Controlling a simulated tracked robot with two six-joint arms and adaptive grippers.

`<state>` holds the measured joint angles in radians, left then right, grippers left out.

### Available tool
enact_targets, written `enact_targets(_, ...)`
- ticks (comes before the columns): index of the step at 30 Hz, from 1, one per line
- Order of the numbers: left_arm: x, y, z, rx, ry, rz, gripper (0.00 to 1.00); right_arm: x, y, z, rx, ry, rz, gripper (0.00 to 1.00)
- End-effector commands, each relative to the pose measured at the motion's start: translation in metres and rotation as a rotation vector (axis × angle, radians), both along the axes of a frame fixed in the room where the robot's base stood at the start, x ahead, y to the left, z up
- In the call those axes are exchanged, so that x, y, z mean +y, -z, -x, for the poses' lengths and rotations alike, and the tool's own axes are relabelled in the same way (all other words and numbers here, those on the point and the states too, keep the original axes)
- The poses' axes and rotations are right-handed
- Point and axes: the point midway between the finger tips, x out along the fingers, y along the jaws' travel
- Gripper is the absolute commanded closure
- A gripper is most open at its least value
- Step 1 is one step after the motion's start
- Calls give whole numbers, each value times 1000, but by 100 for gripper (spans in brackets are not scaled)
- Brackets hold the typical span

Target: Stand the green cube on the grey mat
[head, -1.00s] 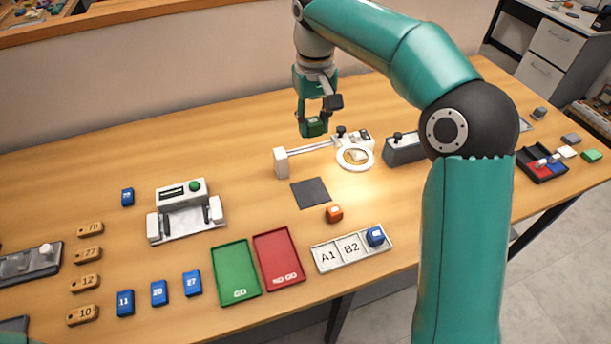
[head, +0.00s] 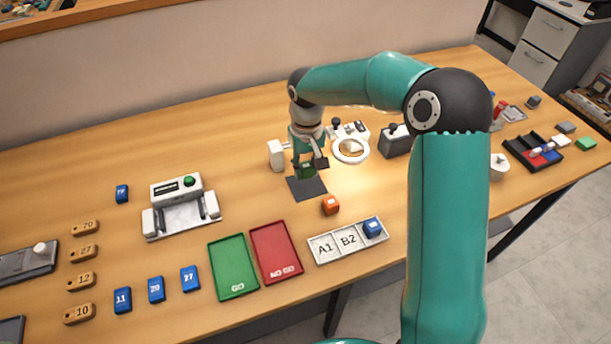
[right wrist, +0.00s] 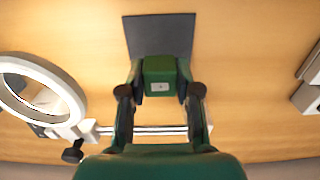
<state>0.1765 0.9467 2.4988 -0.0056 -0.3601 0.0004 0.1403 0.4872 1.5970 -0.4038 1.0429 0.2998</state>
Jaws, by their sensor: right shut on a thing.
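My right gripper (head: 308,167) is shut on the green cube (head: 307,172), which also shows between the fingers in the right wrist view (right wrist: 159,78). The cube looks level and has a small white label on one face. The grey mat (head: 308,190) is a dark flat square. In the head view the cube overlaps the mat's far part; in the right wrist view the mat (right wrist: 160,35) extends beyond the cube. Whether the cube touches the mat, I cannot tell. My left gripper is out of view.
A ring magnifier (head: 351,149) and its white stand block (head: 277,155) are close to the gripper. A red tray (head: 275,252), a green tray (head: 233,266) and the A1/B2 holder (head: 322,248) are nearer the front.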

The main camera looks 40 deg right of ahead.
Motion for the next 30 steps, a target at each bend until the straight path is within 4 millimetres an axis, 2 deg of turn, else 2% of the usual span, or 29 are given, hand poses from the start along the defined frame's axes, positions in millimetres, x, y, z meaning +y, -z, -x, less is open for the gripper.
enact_targets(7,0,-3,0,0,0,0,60,0,34,1,4,1,-1,87)
enact_targets(19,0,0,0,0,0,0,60,0,41,0,1,1,0,87)
enact_targets(20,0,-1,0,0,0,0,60,0,39,0,1,1,0,63)
enact_targets(23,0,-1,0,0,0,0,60,0,39,0,1,0,0,46)
enact_targets(24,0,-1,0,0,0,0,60,0,39,0,1,0,0,43)
enact_targets(30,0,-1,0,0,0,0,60,0,39,0,1,0,0,43)
